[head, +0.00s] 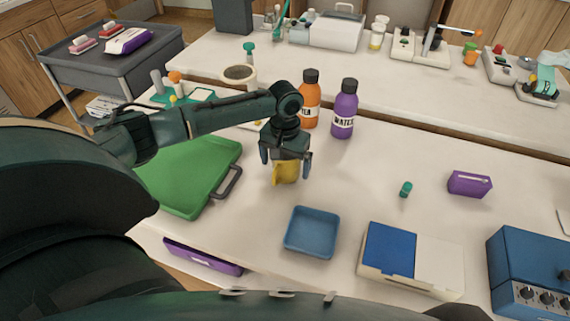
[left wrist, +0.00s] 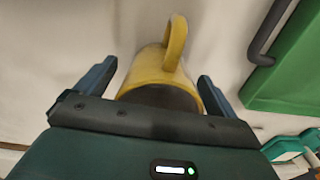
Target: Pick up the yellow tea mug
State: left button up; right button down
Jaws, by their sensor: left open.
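The yellow tea mug (head: 286,172) stands on the white table, partly hidden behind my left gripper in the head view. My left gripper (head: 286,163) is open above it, pointing down. In the left wrist view the mug (left wrist: 160,67) shows its dark inside and its handle, which points away from the palm. The mug lies between the two blue fingertips of my left gripper (left wrist: 155,75), with a visible gap on each side. My right gripper is in neither view.
A green tray (head: 190,170) with a dark handle lies left of the mug. An orange bottle (head: 310,100) and a purple bottle (head: 344,108) stand behind it. A blue square dish (head: 312,232) is in front. Free table lies to the right.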

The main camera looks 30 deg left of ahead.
pick_arm(q)
jog(key=shift+f, duration=0.1)
jog(key=shift+c, duration=0.2)
jog(key=c, duration=1.2)
